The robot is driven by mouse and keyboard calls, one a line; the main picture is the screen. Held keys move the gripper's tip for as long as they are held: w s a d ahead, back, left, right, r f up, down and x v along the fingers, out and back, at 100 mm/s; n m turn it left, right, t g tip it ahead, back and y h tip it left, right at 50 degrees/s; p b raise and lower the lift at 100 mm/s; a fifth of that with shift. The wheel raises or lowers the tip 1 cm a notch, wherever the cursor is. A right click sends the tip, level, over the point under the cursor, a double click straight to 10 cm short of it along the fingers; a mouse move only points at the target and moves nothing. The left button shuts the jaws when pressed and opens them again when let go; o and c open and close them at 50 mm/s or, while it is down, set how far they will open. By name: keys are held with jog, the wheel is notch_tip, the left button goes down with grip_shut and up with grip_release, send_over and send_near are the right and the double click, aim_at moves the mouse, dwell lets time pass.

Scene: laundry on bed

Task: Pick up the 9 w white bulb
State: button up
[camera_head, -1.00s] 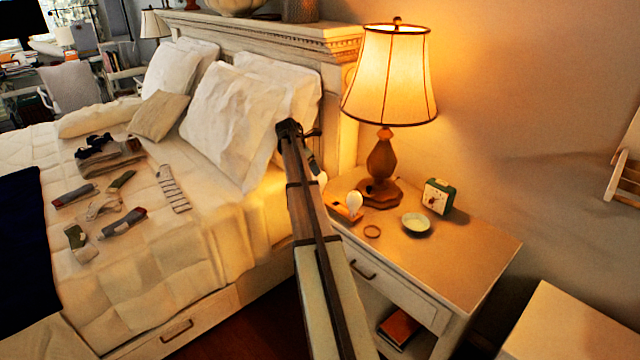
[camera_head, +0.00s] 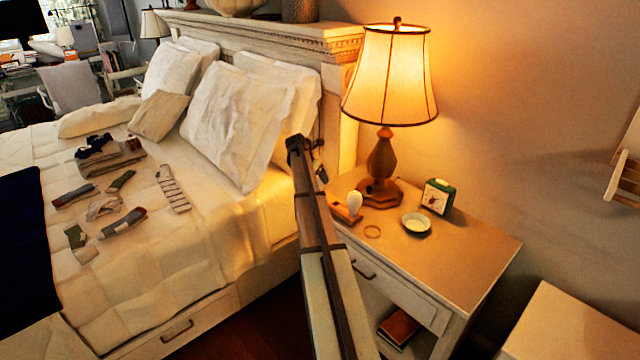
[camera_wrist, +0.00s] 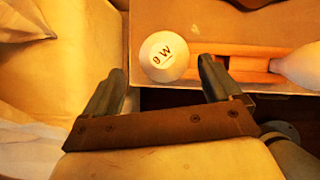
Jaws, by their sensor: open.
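The 9 W white bulb (camera_wrist: 164,56) shows in the wrist view as a round white top with "9 W" printed on it. It is at the nightstand's edge, between the fingertip lines of my gripper (camera_wrist: 161,68) and just beyond them. The fingers are apart and empty. In the head view my gripper (camera_head: 305,158) is above the nightstand's bed-side corner, and my arm hides the marked bulb.
A wooden piece (camera_wrist: 240,66) lies between the bulbs on the nightstand (camera_head: 450,250). A lit lamp (camera_head: 383,165), green clock (camera_head: 438,196), small dish (camera_head: 416,223) and ring (camera_head: 372,231) are nearby. The bed (camera_head: 150,270) with pillows is on the left.

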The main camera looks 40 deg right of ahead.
jog(key=shift+s+d+x, duration=0.15)
jog(key=shift+d+x, duration=0.05)
jog(key=shift+x, duration=1.25)
jog(key=shift+s+d+x, duration=0.15)
jog(key=shift+d+x, duration=0.05)
jog(key=shift+x, duration=1.2)
jog(key=shift+r, duration=0.2)
jog(key=shift+c, duration=0.5)
jog(key=c, duration=1)
